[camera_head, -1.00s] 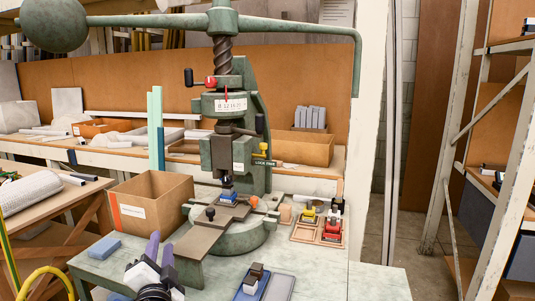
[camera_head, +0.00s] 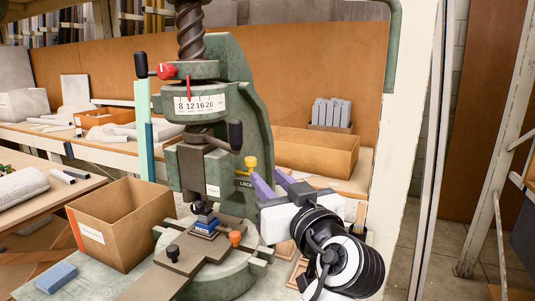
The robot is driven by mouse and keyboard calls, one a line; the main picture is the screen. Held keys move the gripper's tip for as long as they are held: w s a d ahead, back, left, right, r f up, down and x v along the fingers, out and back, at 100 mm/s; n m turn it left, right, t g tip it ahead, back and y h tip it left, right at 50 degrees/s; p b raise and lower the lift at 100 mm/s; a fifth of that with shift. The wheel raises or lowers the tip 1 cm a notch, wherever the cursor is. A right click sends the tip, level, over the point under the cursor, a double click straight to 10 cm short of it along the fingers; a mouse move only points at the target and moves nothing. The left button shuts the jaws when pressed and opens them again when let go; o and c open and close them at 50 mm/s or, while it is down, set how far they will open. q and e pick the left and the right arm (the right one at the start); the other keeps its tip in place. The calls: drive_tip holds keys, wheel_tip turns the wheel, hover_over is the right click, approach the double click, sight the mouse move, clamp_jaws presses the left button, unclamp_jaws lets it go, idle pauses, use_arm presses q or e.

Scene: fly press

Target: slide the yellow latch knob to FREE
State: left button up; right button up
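The yellow latch knob (camera_head: 250,162) stands on the right side of the green fly press (camera_head: 232,95), above a dark label plate (camera_head: 244,183) on which LOCK is readable. The rest of the plate is hidden behind my gripper.
A black-tipped press handle (camera_head: 235,135) sticks out just above the knob. A red knob (camera_head: 167,71) sits on the dial collar. An orange knob (camera_head: 235,238) and a blue block (camera_head: 205,226) are on the press bed. An open cardboard box (camera_head: 122,240) stands left.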

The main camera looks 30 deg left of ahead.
sight(252, 161)
use_arm(q)
drive_tip(key=x, duration=0.2)
drive_tip(key=p+x, duration=0.1)
drive_tip(key=x, duration=0.2)
drive_tip(key=p+x, duration=0.1)
drive_tip(key=x, duration=0.2)
drive_tip(key=shift+w+a+r, duration=0.1)
drive_tip(key=shift+a+r, duration=0.1)
drive_tip(key=shift+r, duration=0.05)
drive_tip(key=shift+w+a, duration=0.4)
drive_tip(key=shift+a, duration=0.05)
drive_tip(key=shift+w+f, duration=0.1)
use_arm(e)
drive_tip(key=shift+v, duration=0.95)
drive_tip(key=shift+s+f, duration=0.1)
use_arm(q)
clamp_jaws()
